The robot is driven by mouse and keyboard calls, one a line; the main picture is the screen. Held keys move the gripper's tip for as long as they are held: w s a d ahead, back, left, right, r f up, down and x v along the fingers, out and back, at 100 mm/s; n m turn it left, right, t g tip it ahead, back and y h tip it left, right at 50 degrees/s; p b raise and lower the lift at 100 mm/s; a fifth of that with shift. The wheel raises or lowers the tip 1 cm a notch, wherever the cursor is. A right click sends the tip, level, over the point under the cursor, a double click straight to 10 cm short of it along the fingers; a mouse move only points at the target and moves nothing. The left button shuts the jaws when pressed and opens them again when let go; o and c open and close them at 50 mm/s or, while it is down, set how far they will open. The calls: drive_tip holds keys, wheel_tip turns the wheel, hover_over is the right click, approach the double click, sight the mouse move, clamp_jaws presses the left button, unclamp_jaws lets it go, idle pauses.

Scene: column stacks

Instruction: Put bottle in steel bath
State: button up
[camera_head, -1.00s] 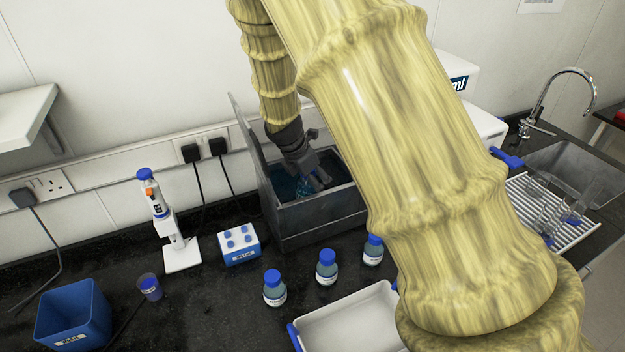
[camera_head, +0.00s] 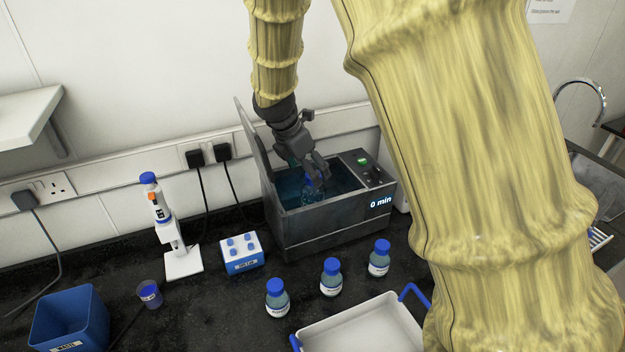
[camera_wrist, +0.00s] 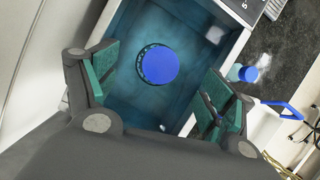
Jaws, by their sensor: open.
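The steel bath (camera_head: 328,243) stands on the bench with its lid raised, and its display reads "0 min". A blue-capped bottle (camera_head: 313,190) is inside the bath, in the blue-green water. Its round blue cap (camera_wrist: 159,65) shows from above in the wrist view. My gripper (camera_head: 316,172) is just above the bath opening. In the wrist view its two green-padded fingers (camera_wrist: 165,95) are spread apart on either side of the bottle, with gaps between them and the cap.
Three blue-capped bottles (camera_head: 277,298) (camera_head: 331,277) (camera_head: 379,258) stand in front of the bath. A white tray with blue handles (camera_head: 362,328) is at the front. A tube rack (camera_head: 241,254), pipette stand (camera_head: 181,263), cup (camera_head: 149,294) and blue waste bin (camera_head: 68,322) are at left.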

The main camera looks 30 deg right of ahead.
drive_tip(key=shift+v, duration=1.65)
